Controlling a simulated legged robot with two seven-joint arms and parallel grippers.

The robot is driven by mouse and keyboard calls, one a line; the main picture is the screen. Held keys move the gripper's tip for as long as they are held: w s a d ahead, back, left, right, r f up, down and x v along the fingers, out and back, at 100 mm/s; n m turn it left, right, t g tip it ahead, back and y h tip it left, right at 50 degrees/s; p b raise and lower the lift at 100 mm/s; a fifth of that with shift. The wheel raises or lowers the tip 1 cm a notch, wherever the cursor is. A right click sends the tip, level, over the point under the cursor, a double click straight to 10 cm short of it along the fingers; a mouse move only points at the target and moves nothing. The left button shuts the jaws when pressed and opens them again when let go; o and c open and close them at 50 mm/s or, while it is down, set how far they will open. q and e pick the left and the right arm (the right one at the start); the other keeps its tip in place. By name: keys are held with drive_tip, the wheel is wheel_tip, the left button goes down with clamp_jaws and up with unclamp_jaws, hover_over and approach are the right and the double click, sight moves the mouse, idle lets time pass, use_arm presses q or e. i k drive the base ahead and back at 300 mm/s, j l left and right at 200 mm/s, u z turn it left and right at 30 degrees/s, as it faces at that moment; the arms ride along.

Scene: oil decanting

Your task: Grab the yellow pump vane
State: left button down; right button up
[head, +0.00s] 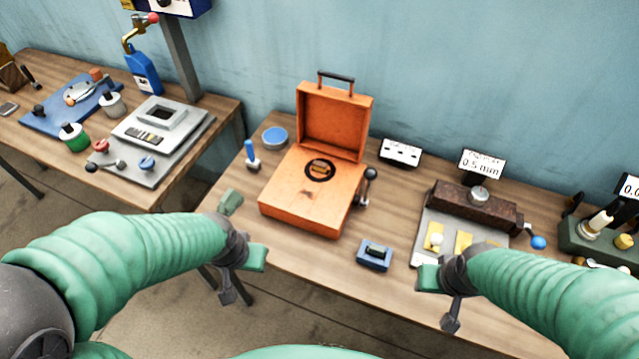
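Two small yellow pieces that look like pump vanes lie on the grey plate at the right: a left yellow vane (434,232) with a round pale spot on it, and a right yellow vane (462,242) partly hidden near my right gripper. My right gripper (430,278) is just in front of the plate, below the vanes and apart from the left one. One green finger pad shows; the other finger is not clear. My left gripper (244,231) is open and empty by the table's front edge, left of the orange case.
An open orange case (312,190) stands mid-table. A small blue block (374,255) sits left of the grey plate (432,215). A brown block with a gauge (470,205) and a "0.5 mm" sign (482,163) are behind the vanes. A second table (40,60) stands left.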

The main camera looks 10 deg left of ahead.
sight(321, 166)
drive_tip(key=i+j+u, duration=0.35)
drive_tip(key=i+j, duration=0.55)
drive_tip(key=i, duration=0.05)
